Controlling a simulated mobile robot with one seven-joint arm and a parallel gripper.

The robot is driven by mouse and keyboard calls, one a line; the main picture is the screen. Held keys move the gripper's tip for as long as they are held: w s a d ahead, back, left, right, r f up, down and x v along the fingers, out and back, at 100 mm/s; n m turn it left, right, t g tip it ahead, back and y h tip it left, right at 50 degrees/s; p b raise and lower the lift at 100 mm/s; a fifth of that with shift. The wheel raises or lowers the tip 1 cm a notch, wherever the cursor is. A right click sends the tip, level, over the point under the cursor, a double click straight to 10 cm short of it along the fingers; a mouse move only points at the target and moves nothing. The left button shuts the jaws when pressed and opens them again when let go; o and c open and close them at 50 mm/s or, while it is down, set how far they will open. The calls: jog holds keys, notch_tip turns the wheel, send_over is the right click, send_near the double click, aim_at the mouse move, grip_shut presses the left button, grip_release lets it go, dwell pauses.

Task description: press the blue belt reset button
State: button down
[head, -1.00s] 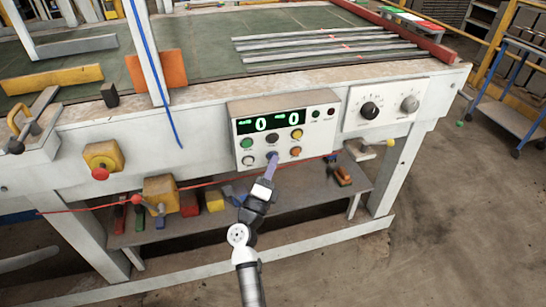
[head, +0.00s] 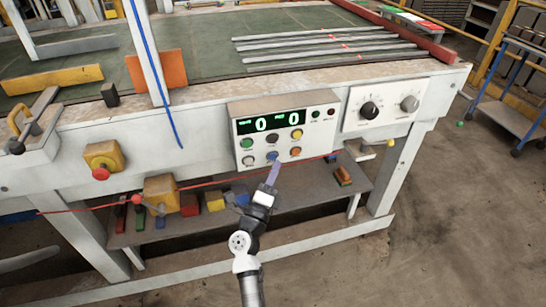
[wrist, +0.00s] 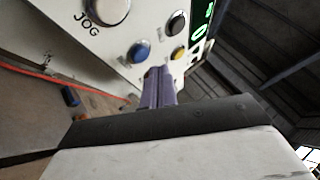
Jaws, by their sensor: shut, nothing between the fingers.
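The blue button (head: 272,155) sits in the lower middle of the white control box on the front of the bench. It also shows in the wrist view (wrist: 139,51), uncovered. My gripper (head: 274,165) is shut and empty, its purple fingers pressed together. In the head view the fingertips are just below the blue button, close to the box. In the wrist view the fingers (wrist: 157,88) point toward the panel with the blue button above and left of their tips. A gap seems to show between tips and button.
Other buttons surround it: green (head: 247,143), black (head: 271,138), yellow (head: 297,134), white (head: 249,160) and orange (head: 295,151). The display (head: 272,122) shows two green zeros. A red cord (head: 220,182) runs below the box, above a shelf (head: 290,195) with coloured blocks.

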jog(key=s, duration=0.2)
jog(key=s+d, duration=0.1)
jog(key=s, duration=0.1)
jog(key=shift+s+d, duration=0.1)
jog(key=shift+d, duration=0.1)
dwell(0.7)
